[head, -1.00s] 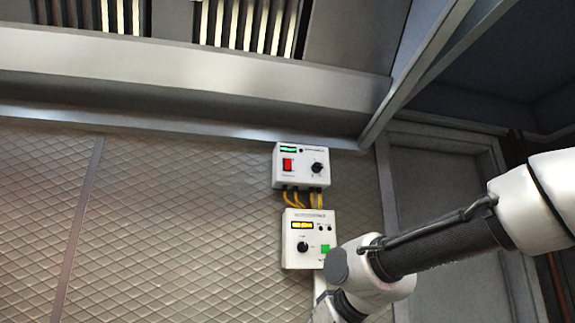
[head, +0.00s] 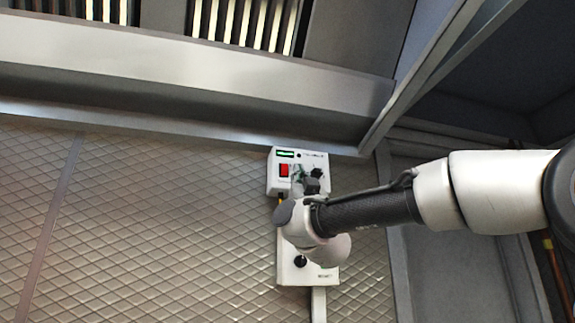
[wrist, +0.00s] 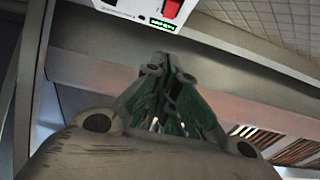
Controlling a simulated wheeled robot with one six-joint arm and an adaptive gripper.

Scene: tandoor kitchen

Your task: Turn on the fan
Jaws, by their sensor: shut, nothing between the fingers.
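A white control box (head: 271,183) is fixed to the quilted wall under the hood. It has a green display, a red rocker switch (head: 284,170) and a black knob. My gripper (head: 303,174) is in front of this box, just right of the red switch, and partly covers the knob. In the wrist view, the closed fingertips (wrist: 158,62) appear just below the box's edge, with the red switch (wrist: 171,9) and green display at the top. My gripper is shut and empty. I cannot tell whether it touches the box.
A second white box (head: 290,274) with a black knob is below, largely hidden by my arm. The steel hood edge (head: 180,75) runs above, with slatted filters behind it. A metal upright and panel stand to the right. The wall at left is clear.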

